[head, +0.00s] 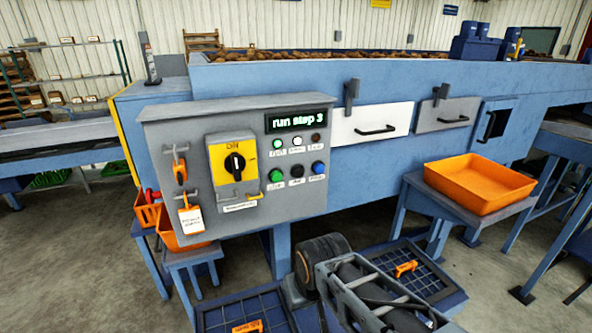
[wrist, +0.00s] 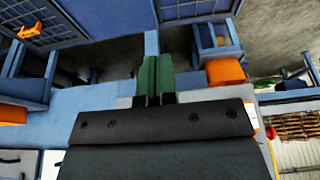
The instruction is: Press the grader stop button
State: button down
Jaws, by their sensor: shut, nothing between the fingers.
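The grey control panel (head: 225,205) stands on the front of the blue grader (head: 390,95). Its lower right holds a green button (head: 277,176), a black button (head: 297,171) and a blue button (head: 318,168) in a row; their labels are too small to read surely. A small display (head: 296,121) above reads "run step 3". My gripper shows in the wrist view (wrist: 156,66), its green fingers together with nothing between them. The buttons cannot be made out in the wrist view. In the head view my arm is low in front, below the panel, clear of the buttons.
An orange tray (head: 480,184) sits on a blue stand at right. Drawer handles (head: 375,130) protrude from the grader. Orange bins (head: 178,229) stand below left.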

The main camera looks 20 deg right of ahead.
aim_at(299, 173)
jog(key=w+d+r+m+t+y, duration=0.2)
jog(key=w+m, duration=0.4)
jog(key=m, duration=0.4)
jog(key=w+d+r+m+t+y+p, duration=0.1)
jog(key=w+d+r+m+t+y, duration=0.1)
jog(key=w+d+m, duration=0.4)
jog(key=w+d+r+m+t+y+p, duration=0.1)
jog(key=w+d+r+m+t+y, duration=0.1)
jog(key=m, duration=1.3)
jog(key=w+d+r+y, duration=0.1)
jog(key=w+d+r, duration=0.1)
jog(key=w+r, duration=0.1)
jog(key=shift+w+r+y, duration=0.3)
jog(key=shift+w+r, duration=0.1)
jog(key=shift+w, duration=0.4)
jog(key=w+p, duration=0.2)
jog(key=w, duration=0.6)
jog(key=shift+w, duration=0.4)
